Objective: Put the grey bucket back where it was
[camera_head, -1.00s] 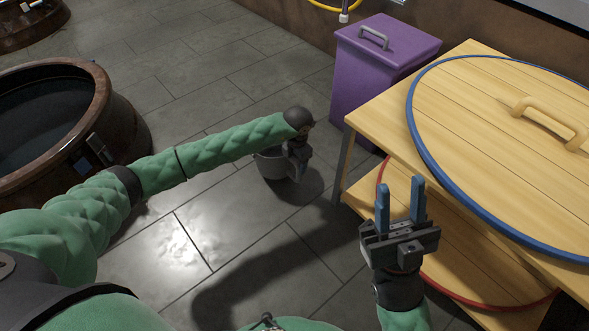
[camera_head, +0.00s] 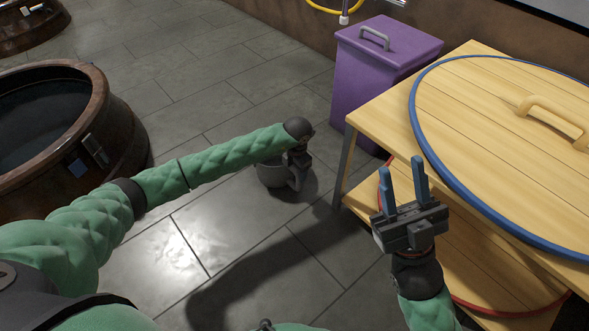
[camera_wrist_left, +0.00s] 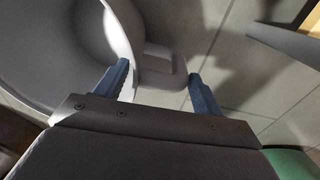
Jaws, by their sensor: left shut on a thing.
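The grey bucket (camera_head: 271,173) is at the centre of the head view, low by the floor, partly hidden by my left gripper. My left gripper (camera_head: 297,178) is at the bucket's right side, shut on its handle. In the left wrist view, the bucket (camera_wrist_left: 60,50) fills the upper left, and its loop handle (camera_wrist_left: 160,75) lies between the blue fingers of my left gripper (camera_wrist_left: 160,85). I cannot tell whether the bucket touches the floor. My right gripper (camera_head: 406,183) is open and empty, in front of the wooden table.
A purple lidded bin (camera_head: 375,80) stands behind the bucket. The wooden table (camera_head: 460,60) at right bears a large blue-rimmed lid (camera_head: 475,130); a red-rimmed lid (camera_head: 470,275) lies on its lower shelf. Floor (camera_head: 200,90) between is clear.

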